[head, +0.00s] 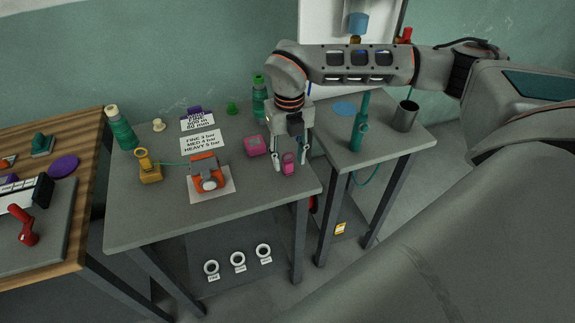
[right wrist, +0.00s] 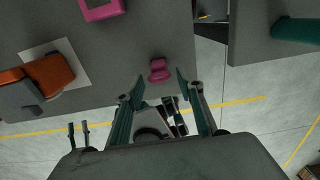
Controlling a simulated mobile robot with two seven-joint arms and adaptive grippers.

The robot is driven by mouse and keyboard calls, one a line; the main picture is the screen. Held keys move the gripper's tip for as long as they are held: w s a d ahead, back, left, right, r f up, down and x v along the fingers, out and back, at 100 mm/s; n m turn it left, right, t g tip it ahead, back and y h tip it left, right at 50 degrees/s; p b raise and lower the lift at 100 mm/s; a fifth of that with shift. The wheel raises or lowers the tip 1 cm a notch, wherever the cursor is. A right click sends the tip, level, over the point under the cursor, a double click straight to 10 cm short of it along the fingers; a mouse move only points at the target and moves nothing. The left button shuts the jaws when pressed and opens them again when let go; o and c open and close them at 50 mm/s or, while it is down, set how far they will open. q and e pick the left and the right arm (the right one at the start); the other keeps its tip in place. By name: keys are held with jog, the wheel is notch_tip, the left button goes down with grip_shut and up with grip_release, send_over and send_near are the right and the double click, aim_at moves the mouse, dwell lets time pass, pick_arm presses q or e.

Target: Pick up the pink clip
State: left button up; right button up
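The pink clip (head: 289,163) sits near the front right edge of the grey table. It also shows in the right wrist view (right wrist: 159,70), just beyond the fingertips and roughly centred between them. My right gripper (head: 290,163) points down over this edge with its fingers apart. In the right wrist view (right wrist: 160,88) the two fingers are spread wide with nothing between the tips. I see no contact with the clip. My left gripper is in neither view.
An orange and grey device (head: 207,172) sits on a white sheet further left.

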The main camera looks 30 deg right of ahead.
aim_at(289, 163)
jog(key=f, duration=0.3)
jog(key=shift+w+d+f, duration=0.1)
jog(key=shift+w+f, duration=0.05)
jog(key=shift+w, duration=0.05)
jog(key=c, duration=1)
notch_tip(289, 163, up, 20)
